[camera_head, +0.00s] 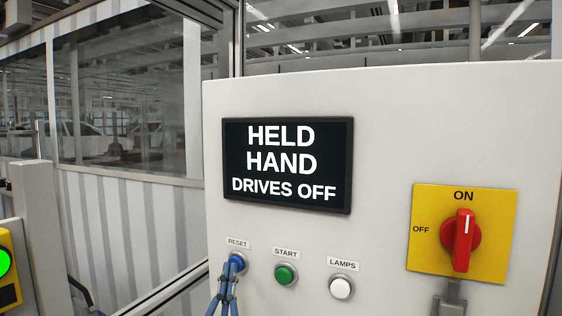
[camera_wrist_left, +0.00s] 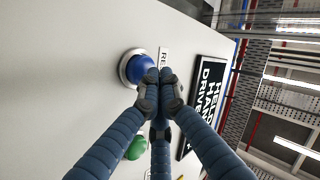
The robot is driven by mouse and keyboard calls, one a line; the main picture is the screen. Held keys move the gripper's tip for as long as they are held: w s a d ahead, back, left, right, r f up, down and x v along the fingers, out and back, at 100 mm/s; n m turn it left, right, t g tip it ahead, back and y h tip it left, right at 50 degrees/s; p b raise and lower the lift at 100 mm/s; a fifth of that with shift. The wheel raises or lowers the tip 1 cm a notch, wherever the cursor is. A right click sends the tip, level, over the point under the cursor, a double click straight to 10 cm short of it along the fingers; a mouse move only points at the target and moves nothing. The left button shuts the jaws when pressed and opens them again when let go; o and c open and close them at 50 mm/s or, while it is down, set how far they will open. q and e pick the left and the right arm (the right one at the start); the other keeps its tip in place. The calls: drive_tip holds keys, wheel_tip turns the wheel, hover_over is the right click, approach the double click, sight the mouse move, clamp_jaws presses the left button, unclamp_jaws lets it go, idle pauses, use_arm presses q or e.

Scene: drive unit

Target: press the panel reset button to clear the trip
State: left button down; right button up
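The blue round RESET button (camera_head: 237,262) sits at the lower left of the white panel (camera_head: 380,110), under its RESET label. In the left wrist view the button (camera_wrist_left: 142,68) shows in its silver ring, partly covered by my fingertips. My left gripper (camera_head: 229,274) has blue fingers with dark tips brought together, with nothing between them; it also shows in the wrist view (camera_wrist_left: 160,88). The tips are at the button's edge; I cannot tell whether they touch it. The screen (camera_head: 288,164) reads HELD, HAND, DRIVES OFF. My right gripper is not in view.
Right of RESET are a green START button (camera_head: 286,275) and a white LAMPS button (camera_head: 341,288). A red rotary switch (camera_head: 462,240) on a yellow plate points to ON. A yellow box with a lit green lamp (camera_head: 4,262) stands at far left.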

use_arm(q)
drive_tip(key=shift+s+a, duration=0.2)
drive_tip(key=shift+s, duration=0.3)
drive_tip(key=s+a+p, duration=0.2)
drive_tip(key=s+p, duration=0.1)
drive_tip(key=s, duration=0.2)
drive_tip(key=shift+s+p, duration=0.3)
drive_tip(key=shift+s, duration=0.05)
idle(0.7)
